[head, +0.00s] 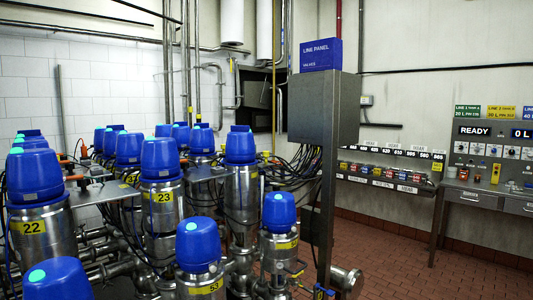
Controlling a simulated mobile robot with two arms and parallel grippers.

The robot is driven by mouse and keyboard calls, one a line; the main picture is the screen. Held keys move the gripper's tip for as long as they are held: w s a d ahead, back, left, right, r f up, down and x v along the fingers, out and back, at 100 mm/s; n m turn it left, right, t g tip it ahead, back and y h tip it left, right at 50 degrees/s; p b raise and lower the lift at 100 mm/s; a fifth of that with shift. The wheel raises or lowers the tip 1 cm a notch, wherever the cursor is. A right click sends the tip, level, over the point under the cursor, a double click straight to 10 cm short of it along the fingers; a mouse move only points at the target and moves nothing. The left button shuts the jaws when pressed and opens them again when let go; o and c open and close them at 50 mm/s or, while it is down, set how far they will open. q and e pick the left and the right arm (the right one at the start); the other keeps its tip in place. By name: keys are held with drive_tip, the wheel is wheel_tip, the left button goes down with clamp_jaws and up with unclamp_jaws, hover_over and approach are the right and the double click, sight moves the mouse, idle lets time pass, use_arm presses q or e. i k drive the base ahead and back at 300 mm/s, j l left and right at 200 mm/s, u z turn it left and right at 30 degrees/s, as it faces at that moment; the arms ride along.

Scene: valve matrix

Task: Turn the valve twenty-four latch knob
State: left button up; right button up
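Several steel valves with blue domed caps and yellow labels stand at the left and middle of the head view. The front left valve (43,225) reads 22. The valve to its right (162,205) reads 23. A taller blue-capped valve (241,180) stands to the right of 23; I cannot read a number on it. Neither gripper is in view.
A grey cabinet on a post (324,110) with a blue line panel sign (321,55) stands right of the valves. Pipes and cables crowd the valves. A bench with a control panel (495,150) is at the far right. Red tiled floor (390,265) is open at the lower right.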

sight(265, 154)
drive_tip(key=i+l, duration=0.35)
drive_tip(key=l, duration=0.3)
drive_tip(key=i+l+u, duration=0.1)
drive_tip(key=i+l, duration=0.25)
drive_tip(key=l, duration=0.3)
